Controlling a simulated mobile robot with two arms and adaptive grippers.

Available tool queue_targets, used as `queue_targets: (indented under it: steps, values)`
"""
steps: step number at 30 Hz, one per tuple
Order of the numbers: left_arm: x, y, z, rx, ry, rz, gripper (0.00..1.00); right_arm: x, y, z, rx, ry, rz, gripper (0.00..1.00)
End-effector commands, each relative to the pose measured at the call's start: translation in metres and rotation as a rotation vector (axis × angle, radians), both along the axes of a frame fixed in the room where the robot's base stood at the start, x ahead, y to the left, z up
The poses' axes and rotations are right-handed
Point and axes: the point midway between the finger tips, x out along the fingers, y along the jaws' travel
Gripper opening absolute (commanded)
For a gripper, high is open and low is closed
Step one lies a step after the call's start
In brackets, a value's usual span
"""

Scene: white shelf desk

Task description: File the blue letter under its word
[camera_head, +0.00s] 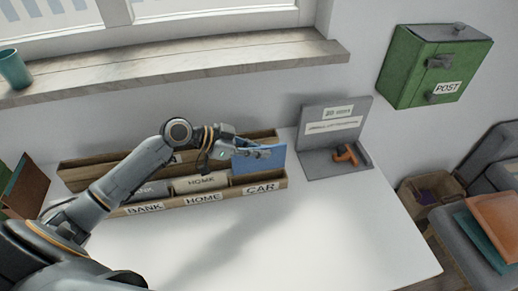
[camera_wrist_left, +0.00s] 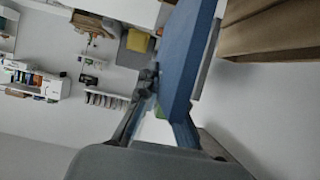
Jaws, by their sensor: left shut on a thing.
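The blue letter (camera_head: 258,159) is held upright by my left gripper (camera_head: 262,153), above the CAR section at the right end of the wooden sorter (camera_head: 232,192). The letter's lower edge is at or just above that section; I cannot tell whether it is inside. In the left wrist view the blue letter (camera_wrist_left: 186,55) stands between the gripper fingers (camera_wrist_left: 150,90), close beside the brown sorter wall (camera_wrist_left: 270,30). The sorter's front labels read BANK, HOME and CAR. Grey and cream letters stand in the BANK and HOME sections. My right gripper is not in view.
A grey stand (camera_head: 335,135) with an orange-brown handled object (camera_head: 347,154) is right of the sorter. A green POST box (camera_head: 435,68) hangs on the wall. The white desk (camera_head: 320,235) is clear in front. A windowsill (camera_head: 190,60) runs behind; a teal cup (camera_head: 14,68) stands there.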

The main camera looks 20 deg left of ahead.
Motion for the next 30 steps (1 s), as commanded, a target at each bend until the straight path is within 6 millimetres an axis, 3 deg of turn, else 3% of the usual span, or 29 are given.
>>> queue_targets:
  steps: [30]
  values:
    - [0.000, 0.000, -0.065, -0.001, 0.001, 0.000, 0.00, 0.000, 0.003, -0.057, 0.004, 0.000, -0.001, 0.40]
